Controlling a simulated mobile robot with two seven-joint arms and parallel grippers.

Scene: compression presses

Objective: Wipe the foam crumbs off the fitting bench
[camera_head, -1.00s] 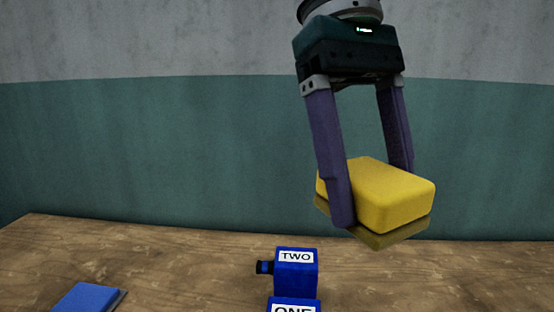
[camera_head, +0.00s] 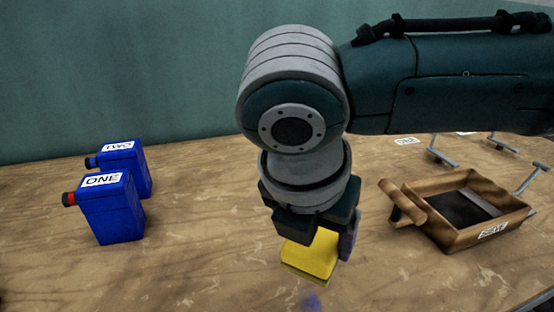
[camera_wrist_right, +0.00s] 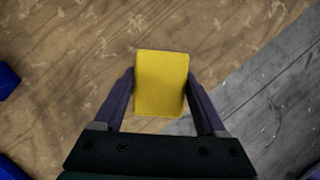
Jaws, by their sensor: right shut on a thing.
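My right gripper (camera_head: 316,256) is shut on a yellow sponge block (camera_head: 312,254), pointing down over the brown wooden fitting bench (camera_head: 215,265). In the right wrist view the sponge (camera_wrist_right: 161,84) sits between the two purple fingers of the gripper (camera_wrist_right: 160,82). I cannot tell whether the sponge touches the bench. Pale flecks and streaks show on the bench (camera_wrist_right: 60,60); I cannot tell foam crumbs from worn wood. My left gripper is not seen.
Blue canister ONE (camera_head: 112,210) stands at the left, with a second blue canister (camera_head: 128,165) behind it. A wooden tray (camera_head: 455,240) with a dark inside stands at the right. Grey planks (camera_wrist_right: 260,120) lie beyond the bench edge. A blurred purplish patch (camera_head: 312,300) is unclear.

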